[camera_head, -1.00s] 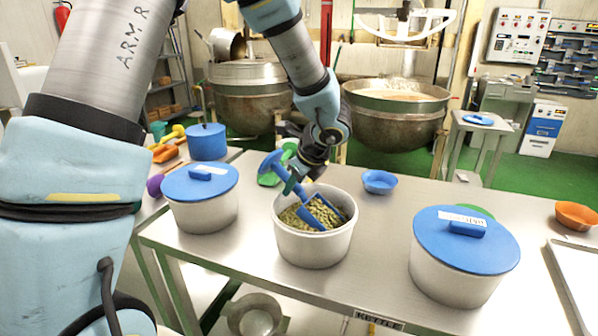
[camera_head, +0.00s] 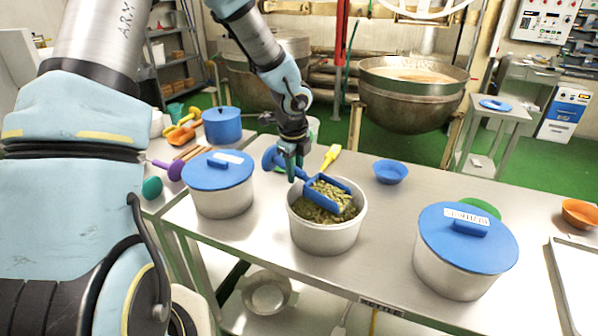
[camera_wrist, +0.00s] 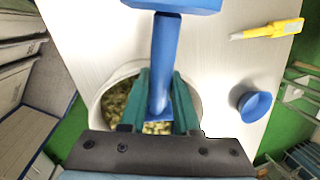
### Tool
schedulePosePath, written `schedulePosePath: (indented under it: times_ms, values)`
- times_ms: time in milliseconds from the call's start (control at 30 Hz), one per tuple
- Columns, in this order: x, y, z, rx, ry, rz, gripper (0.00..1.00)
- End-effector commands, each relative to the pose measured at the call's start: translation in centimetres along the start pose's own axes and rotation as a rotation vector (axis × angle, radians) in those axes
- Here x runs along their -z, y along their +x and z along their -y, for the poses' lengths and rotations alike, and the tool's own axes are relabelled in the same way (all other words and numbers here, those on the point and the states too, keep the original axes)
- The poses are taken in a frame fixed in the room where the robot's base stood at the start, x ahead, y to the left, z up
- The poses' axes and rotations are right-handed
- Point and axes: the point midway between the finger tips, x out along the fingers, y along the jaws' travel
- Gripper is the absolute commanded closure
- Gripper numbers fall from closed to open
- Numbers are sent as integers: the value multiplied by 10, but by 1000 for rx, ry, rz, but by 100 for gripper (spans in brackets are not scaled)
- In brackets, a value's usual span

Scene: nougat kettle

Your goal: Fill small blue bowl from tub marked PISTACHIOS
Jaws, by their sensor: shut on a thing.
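An open white tub (camera_head: 329,233) of green pistachios stands on the steel table; no label is readable on it. My gripper (camera_head: 291,160) is shut on the handle of a blue scoop (camera_head: 338,191). The scoop is heaped with green nuts and is at the tub's mouth, above the pistachios inside. In the wrist view the fingers (camera_wrist: 160,105) pinch the blue handle (camera_wrist: 163,62), and the scoop's load is hidden. The small blue bowl (camera_head: 390,173) stands behind and right of the tub, and it also shows in the wrist view (camera_wrist: 254,104). Its inside looks empty.
Lidded white tubs stand left (camera_head: 221,199) and right (camera_head: 452,266) of the open tub; the right one's label is unreadable. A yellow-handled tool (camera_head: 331,156) lies behind the open tub. An orange bowl (camera_head: 579,214) and a tray (camera_head: 577,275) are at far right. Table between tub and bowl is clear.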

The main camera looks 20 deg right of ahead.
Motion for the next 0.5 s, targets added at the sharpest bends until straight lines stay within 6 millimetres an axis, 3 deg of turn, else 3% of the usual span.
schedulePosePath:
  times_ms: [267, 500]
  values:
    - [-20, -16, 3, 3, -27, -102, 100]
    - [-24, -37, 8, 2, -26, -121, 100]
